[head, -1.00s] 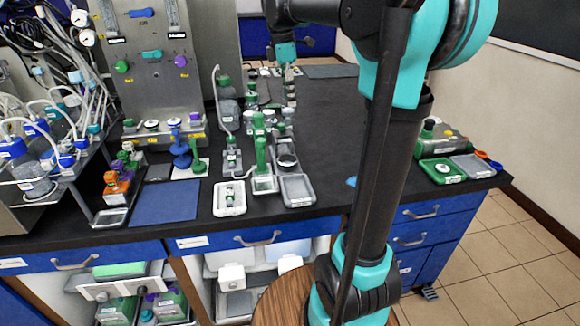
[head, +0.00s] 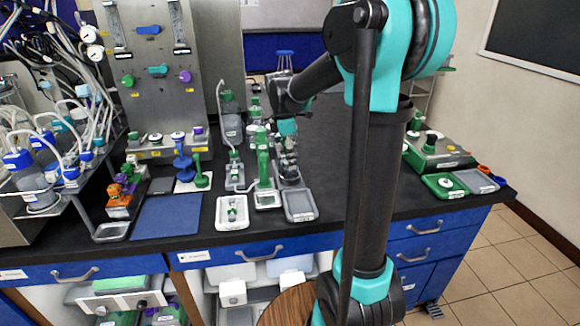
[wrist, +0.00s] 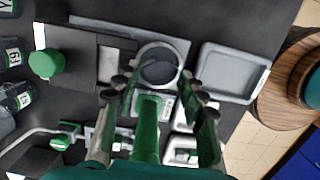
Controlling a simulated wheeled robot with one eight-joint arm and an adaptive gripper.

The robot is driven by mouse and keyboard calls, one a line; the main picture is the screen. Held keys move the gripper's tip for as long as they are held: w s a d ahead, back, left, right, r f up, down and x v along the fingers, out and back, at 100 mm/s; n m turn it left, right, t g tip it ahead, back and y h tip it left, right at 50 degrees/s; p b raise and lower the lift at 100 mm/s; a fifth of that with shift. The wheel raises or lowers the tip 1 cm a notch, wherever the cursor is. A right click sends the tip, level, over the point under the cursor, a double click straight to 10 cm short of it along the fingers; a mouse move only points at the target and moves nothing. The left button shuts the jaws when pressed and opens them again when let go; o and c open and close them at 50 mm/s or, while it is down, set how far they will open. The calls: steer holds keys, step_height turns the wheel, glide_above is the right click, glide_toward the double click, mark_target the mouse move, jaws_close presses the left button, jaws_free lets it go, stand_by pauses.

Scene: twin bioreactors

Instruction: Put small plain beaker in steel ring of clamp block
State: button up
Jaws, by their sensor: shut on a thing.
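My gripper (head: 289,168) is low over the bench among the small stands. In the wrist view its two fingers (wrist: 154,86) are apart, with the small plain beaker (wrist: 159,73) between their tips. The beaker is clear, so its outline is hard to tell from the pale steel ring (wrist: 146,50) around or just below it. I cannot tell how deep it sits. The clamp block (wrist: 80,50), dark with a green knob (wrist: 46,63), lies left of the ring in the wrist view. In the head view my gripper hides the ring.
A grey tray (wrist: 232,72) lies right of the ring in the wrist view; it also shows in the head view (head: 299,205). A green upright handle (head: 263,160) stands close left of my gripper. A white tray (head: 232,212) and a blue mat (head: 167,217) lie farther left.

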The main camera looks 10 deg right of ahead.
steer(key=shift+f, duration=1.65)
steer(key=o, duration=0.8)
steer(key=shift+f, duration=0.15)
steer(key=shift+o, duration=0.2)
step_height(320, 180, up, 12)
steer(key=a, duration=0.1)
steer(key=shift+a, duration=0.25)
